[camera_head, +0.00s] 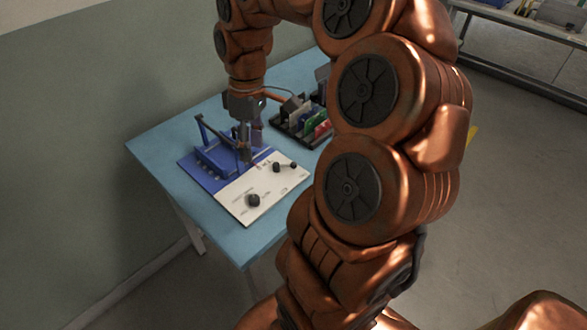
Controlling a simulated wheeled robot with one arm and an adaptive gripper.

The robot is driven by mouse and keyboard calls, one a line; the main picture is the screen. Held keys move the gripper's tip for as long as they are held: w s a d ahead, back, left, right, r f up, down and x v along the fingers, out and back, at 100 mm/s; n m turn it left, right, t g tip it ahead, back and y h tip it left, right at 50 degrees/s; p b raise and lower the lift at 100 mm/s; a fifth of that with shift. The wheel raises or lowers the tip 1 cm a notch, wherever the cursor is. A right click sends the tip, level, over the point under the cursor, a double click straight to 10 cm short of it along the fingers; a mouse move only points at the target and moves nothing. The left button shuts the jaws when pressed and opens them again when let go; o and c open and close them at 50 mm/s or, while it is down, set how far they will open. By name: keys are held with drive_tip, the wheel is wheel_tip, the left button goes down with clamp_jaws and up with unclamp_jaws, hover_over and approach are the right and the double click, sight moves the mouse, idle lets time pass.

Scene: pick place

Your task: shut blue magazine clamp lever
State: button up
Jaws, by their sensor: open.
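A blue magazine clamp (215,160) sits on the blue part of a board on the table. Its lever (202,132) stands raised at the left, with a bar running from its top toward my gripper. My gripper (250,152) points down just right of the clamp, above the line between the blue part and the white panel (252,196). It is open. I cannot tell whether its fingers touch the lever or the clamp, as the gripper hides the clamp's right side.
The light blue table (160,160) stands by a wall. A dark rack (300,125) with several coloured pieces is behind the board. Black knobs (253,200) stick up from the white panel. My arm covers the table's right side. The table's left edge is clear.

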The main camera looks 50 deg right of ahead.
drive_tip(key=w+d+f+b, duration=0.15)
drive_tip(key=d+f, duration=0.25)
drive_tip(key=d, duration=0.4)
drive_tip(key=b, duration=0.1)
approach(286, 167)
drive_tip(key=s+d, duration=0.2)
drive_tip(key=shift+y, duration=0.3)
drive_tip(key=shift+s+a+f, duration=0.1)
drive_tip(key=shift+a+f, duration=0.15)
drive_tip(key=shift+f, duration=1.05)
drive_tip(key=shift+a+f, duration=0.2)
drive_tip(key=shift+f, duration=1.1)
drive_tip(key=shift+s+a+f, duration=0.1)
drive_tip(key=shift+a+f, duration=0.15)
drive_tip(key=shift+f, duration=1.05)
clamp_jaws()
